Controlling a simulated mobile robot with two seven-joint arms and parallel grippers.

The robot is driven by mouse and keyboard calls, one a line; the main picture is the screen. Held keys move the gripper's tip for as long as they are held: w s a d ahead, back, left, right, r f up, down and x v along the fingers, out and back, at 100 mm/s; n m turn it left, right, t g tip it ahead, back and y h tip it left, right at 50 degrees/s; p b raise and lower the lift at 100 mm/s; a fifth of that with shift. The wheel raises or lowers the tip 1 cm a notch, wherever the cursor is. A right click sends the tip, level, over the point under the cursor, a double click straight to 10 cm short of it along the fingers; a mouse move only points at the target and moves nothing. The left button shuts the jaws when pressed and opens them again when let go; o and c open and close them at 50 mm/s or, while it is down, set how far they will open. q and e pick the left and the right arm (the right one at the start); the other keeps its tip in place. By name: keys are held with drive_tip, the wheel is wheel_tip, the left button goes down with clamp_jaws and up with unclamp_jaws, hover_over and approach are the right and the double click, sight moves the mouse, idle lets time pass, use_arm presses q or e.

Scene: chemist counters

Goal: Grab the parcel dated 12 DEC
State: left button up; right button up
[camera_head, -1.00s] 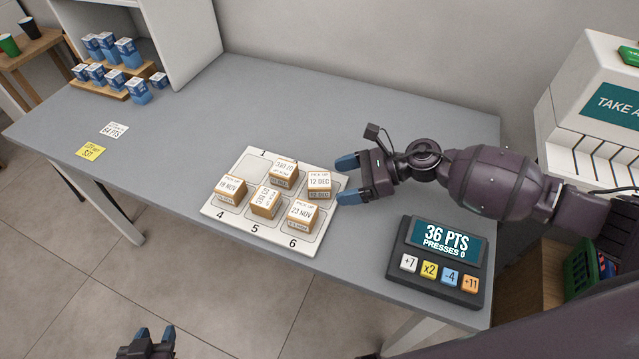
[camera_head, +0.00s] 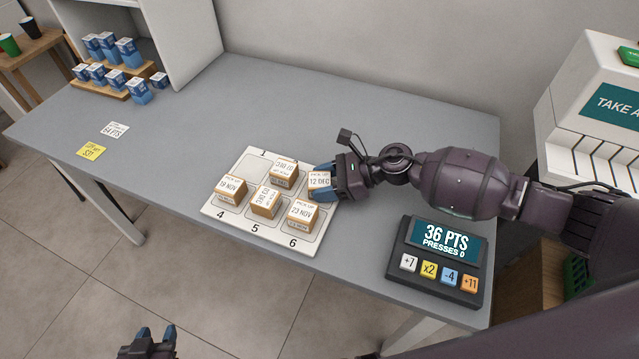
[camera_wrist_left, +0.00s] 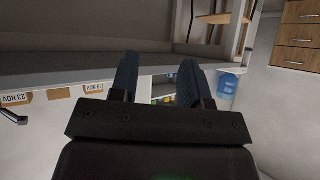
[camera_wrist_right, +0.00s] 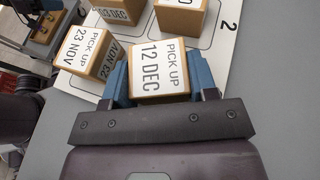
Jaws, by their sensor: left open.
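The 12 DEC parcel (camera_head: 319,181) is a small cardboard box with a white label. It stands upright at the right side of the white numbered board (camera_head: 225,212). My right gripper (camera_head: 323,182) is open with one blue finger on each side of it; in the right wrist view the 12 DEC label (camera_wrist_right: 160,68) lies between the spread fingers. I cannot see firm contact. My left gripper (camera_head: 155,337) is open and empty, low in front of the counter, away from the parcels; its spread fingers (camera_wrist_left: 158,80) show in the left wrist view.
Close beside it stand the 23 NOV parcel (camera_head: 301,214), the 19 NOV parcel (camera_head: 230,190) and others. A points panel (camera_head: 440,262) reading 36 PTS is at the right. Blue-and-white boxes (camera_head: 108,68) stand at the back left. The counter's middle (camera_head: 230,115) is clear.

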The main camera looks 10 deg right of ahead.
drive_tip(key=shift+c, duration=1.4)
